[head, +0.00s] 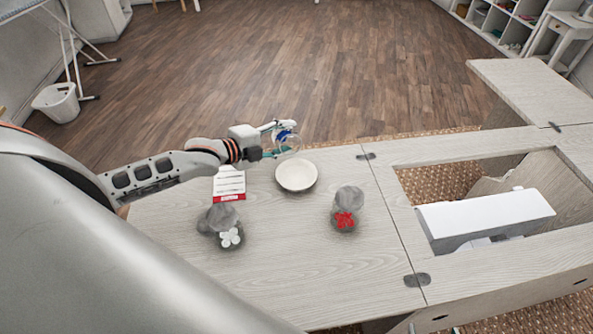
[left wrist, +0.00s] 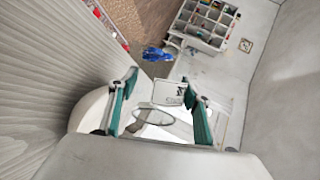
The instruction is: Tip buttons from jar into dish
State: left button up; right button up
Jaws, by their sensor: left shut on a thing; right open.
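My left gripper (head: 268,143) is shut on a clear jar (head: 287,145) with blue buttons (head: 284,134) inside. The jar is held above the table, just behind and left of a pale round dish (head: 296,176). The dish looks empty. In the left wrist view, the teal-padded fingers (left wrist: 158,100) stand on both sides of the see-through jar, and blue buttons (left wrist: 155,54) show beyond them. Part of the dish's pale rim (left wrist: 85,108) shows behind the left finger. The jar's exact tilt is hard to tell. My right gripper does not show in either view.
A jar with white buttons (head: 230,238) stands at front left, and one with red buttons (head: 345,220) right of the dish. A white sewing machine (head: 485,217) sits in the cabinet opening.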

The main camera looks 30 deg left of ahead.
aim_at(286, 131)
pick_arm(q)
jog(key=shift+s+d+r+m+t+p, duration=0.15)
jog(key=shift+r+p, duration=0.15)
jog(key=shift+r, duration=0.1)
jog(key=shift+s+d+r+m+t+p, duration=0.15)
jog(key=shift+r+p, duration=0.15)
jog(key=shift+r, duration=0.05)
jog(key=shift+d+f, duration=0.1)
jog(key=shift+f, duration=0.05)
jog(key=shift+s+f+m+t+b, duration=0.1)
jog(key=shift+f+m+t+b, duration=0.15)
jog(key=shift+m+b, duration=0.4)
jog(key=shift+d+r+t, duration=0.1)
jog(key=shift+r+t, duration=0.15)
jog(key=shift+r, duration=0.1)
jog(key=shift+s+r+m, duration=0.1)
jog(key=shift+r+m, duration=0.25)
jog(key=shift+s+d+r+m+t+y+p, duration=0.15)
jog(key=shift+r+m+t, duration=0.2)
jog(key=shift+r, duration=0.4)
jog(key=shift+s+d+r+m+t+y+p, duration=0.1)
jog(key=shift+d+r+m+t, duration=0.1)
jog(key=shift+r+m, duration=0.4)
jog(key=shift+s+d+r+m+t+y+p, duration=0.15)
jog(key=shift+r+m+t, duration=0.1)
jog(key=shift+r, duration=0.6)
